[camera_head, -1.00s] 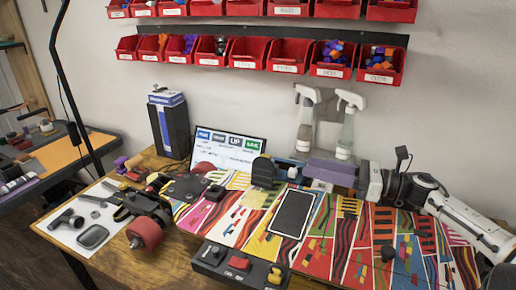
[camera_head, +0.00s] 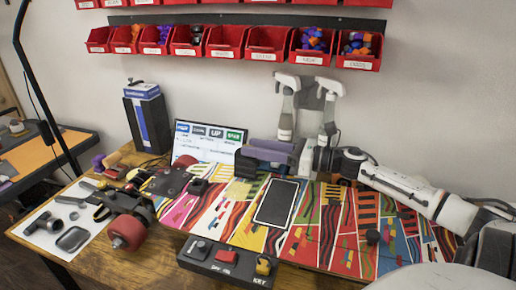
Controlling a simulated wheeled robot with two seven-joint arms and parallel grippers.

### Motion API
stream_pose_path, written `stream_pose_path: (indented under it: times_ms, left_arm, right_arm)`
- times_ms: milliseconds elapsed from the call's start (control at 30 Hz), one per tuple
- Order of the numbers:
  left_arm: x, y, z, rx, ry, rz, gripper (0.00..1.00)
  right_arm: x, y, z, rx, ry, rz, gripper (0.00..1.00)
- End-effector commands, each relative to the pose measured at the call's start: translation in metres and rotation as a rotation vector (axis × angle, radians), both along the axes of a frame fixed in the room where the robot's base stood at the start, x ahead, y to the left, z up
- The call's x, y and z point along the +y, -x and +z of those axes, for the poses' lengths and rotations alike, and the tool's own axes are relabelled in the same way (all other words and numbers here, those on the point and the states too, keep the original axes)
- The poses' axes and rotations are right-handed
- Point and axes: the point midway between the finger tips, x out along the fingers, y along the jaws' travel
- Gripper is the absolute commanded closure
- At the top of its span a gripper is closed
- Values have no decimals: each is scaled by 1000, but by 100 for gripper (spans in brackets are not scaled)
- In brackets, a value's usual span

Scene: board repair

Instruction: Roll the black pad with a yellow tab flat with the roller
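A flat black pad (camera_head: 278,203) with a pale border lies on the patterned board (camera_head: 338,235); no yellow tab on it can be made out. A pale yellow square (camera_head: 239,191) lies just left of it. A long purple-grey thing (camera_head: 268,150), apparently the roller, is behind and above the pad, apart from it. My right gripper (camera_head: 306,158) is at its right end and appears shut on it, though the fingertips are hidden. A dark upright thing (camera_head: 245,167) is partly hidden behind the roller. My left gripper is not in view.
Two spray bottles (camera_head: 286,108) stand behind my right gripper. A button box (camera_head: 226,262) sits at the front edge. A truck with a red wheel (camera_head: 127,232) and a white sheet (camera_head: 62,228) with parts lie left. Red bins (camera_head: 226,42) hang above.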

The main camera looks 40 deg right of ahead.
Motion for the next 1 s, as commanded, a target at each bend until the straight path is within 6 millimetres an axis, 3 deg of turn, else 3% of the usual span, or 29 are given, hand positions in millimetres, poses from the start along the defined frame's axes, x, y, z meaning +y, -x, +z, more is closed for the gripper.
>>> stream_pose_path:
  times_ms: [167, 400, 767, 1000]
  left_arm:
    - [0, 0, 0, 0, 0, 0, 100]
    - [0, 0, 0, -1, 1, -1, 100]
    - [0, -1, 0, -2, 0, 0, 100]
    - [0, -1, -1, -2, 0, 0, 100]
  right_arm:
    - [0, 0, 0, 0, 0, 0, 62]
    - [0, 0, 0, 0, 0, -1, 100]
    - [1, 1, 1, -14, 25, -2, 100]
    - [11, 6, 3, -74, 136, -1, 100]
